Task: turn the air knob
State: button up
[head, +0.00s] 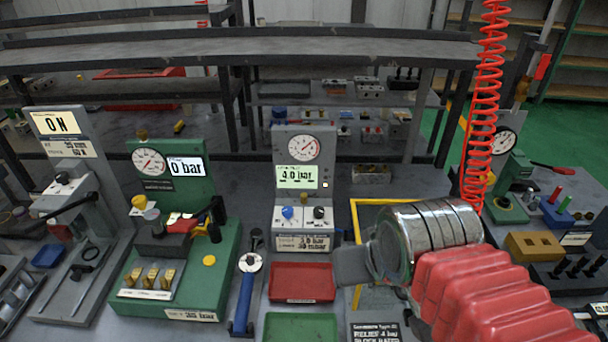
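A grey valve block (305,150) stands at the middle of the bench, with a round gauge and a display reading 4.0 bar. On its front are a blue knob (288,213) and, to its right, a black knob (319,213), each on a white plate. The small lettering is too blurred to tell which is the air knob. My gripper (350,266) is in front of the block, below and right of both knobs and apart from them in the picture. Only a dark grey finger part shows, and I cannot tell its opening.
A green block (190,262) reading 0 bar and a grey ON panel (75,180) stand left. A blue-handled tool (243,295), a red tray (302,283) and a green tray (300,327) lie in front. A yellow frame (385,204) stands behind my arm; a red coiled hose (484,110) hangs right.

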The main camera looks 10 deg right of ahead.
aim_at(318, 212)
jog(key=k, duration=1.3)
jog(key=u, duration=0.65)
jog(key=i, duration=1.25)
jog(key=u, duration=0.1)
